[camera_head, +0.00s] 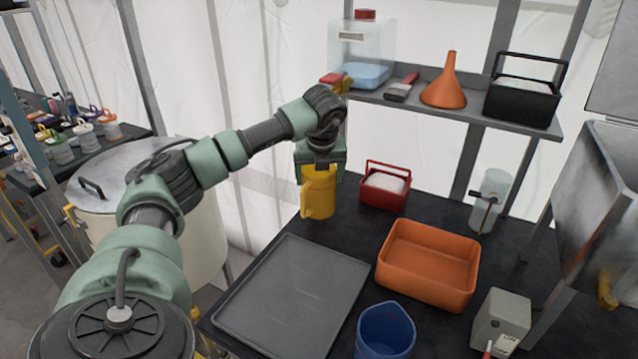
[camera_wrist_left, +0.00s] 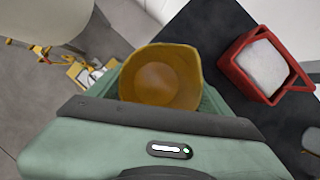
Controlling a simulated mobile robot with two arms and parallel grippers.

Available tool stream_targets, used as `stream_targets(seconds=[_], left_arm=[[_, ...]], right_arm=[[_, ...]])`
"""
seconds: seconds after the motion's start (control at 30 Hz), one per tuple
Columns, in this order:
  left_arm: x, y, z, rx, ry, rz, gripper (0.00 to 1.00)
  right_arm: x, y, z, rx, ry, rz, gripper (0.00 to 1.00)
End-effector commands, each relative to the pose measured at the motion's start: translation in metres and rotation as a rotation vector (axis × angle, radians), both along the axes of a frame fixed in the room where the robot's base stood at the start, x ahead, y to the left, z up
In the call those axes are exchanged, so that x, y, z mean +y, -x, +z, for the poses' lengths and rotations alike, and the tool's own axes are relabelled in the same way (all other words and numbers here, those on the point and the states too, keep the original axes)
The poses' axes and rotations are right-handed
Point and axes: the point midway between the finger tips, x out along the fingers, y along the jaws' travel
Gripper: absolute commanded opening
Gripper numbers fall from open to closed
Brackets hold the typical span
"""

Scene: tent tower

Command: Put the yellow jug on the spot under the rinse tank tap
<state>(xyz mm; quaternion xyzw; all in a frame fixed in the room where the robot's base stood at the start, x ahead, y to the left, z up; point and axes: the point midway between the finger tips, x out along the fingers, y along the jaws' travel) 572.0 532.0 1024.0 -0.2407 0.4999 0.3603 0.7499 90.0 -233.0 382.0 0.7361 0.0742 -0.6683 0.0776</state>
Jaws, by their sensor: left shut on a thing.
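The yellow jug (camera_head: 319,191) is upright at the back left of the dark table, with its handle to the left. My left gripper (camera_head: 320,165) is shut on the jug from above and behind; its fingers are mostly hidden. In the left wrist view I look into the open, empty-looking jug (camera_wrist_left: 162,78) at the gripper. I cannot tell if the jug touches the table. A metal tank (camera_head: 606,190) with a yellow tap (camera_head: 606,292) at its lower front stands at the right edge, probably the rinse tank. The spot under the tap is not clearly visible. My right gripper is out of view.
A grey tray (camera_head: 292,300), orange bin (camera_head: 428,262), blue jug (camera_head: 385,332), grey switch box (camera_head: 500,322) and clear cylinder (camera_head: 489,200) occupy the table. A red caddy (camera_head: 385,186) stands just right of the yellow jug. A shelf (camera_head: 425,105) with an orange funnel (camera_head: 446,85) hangs above the back.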

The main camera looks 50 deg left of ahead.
Motion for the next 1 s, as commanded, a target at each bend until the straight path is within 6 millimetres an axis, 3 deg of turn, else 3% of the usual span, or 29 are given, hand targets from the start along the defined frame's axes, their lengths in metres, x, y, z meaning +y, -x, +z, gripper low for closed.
stream_targets(seconds=[0.2,0.47,0.5,0.53,0.57,0.83,1.0], left_arm=[[0.0,0.001,-0.028,0.005,0.0,0.0,0.36],[-0.001,0.0,-0.034,0.001,0.001,0.0,0.36],[-0.001,0.001,-0.034,0.002,0.001,0.0,0.88],[-0.001,0.001,-0.034,0.002,0.001,0.0,0.97],[-0.001,0.001,-0.034,0.002,0.001,0.0,1.0],[-0.002,0.001,-0.031,0.001,0.001,0.0,1.0],[-0.008,0.005,-0.011,-0.003,0.001,-0.001,1.0]], right_arm=[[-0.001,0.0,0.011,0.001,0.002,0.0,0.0],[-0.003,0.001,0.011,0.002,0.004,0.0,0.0],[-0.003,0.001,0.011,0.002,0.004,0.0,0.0],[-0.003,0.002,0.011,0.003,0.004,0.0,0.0],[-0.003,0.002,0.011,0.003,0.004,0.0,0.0],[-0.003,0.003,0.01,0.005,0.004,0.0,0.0],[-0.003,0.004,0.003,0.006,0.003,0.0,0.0]])
